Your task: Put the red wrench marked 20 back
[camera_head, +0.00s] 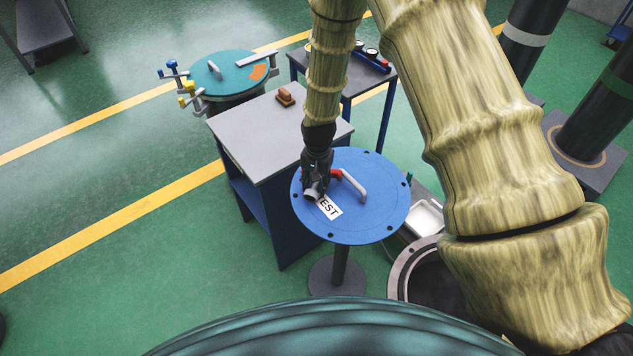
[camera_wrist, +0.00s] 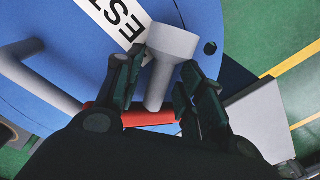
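A wrench with a red handle (camera_wrist: 140,117) and a grey socket end (camera_wrist: 172,42) is at the blue round plate; the number 20 cannot be read on it. In the head view its red part (camera_head: 337,174) shows beside the plate's pale handle. My gripper (camera_wrist: 162,75) is low over the plate, its dark fingers apart on either side of the grey shaft, with small gaps seeming to show. In the head view my gripper (camera_head: 316,190) hides part of the wrench. Whether the wrench touches the plate is unclear.
The blue plate (camera_head: 370,210), labelled TEST, stands on a post. A grey-topped cabinet (camera_head: 260,135) with a brown block (camera_head: 285,97) is left of it. A teal lid (camera_head: 232,72) with clamps and a small table (camera_head: 375,82) stand behind. An open flanged cylinder (camera_head: 400,275) is at lower right.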

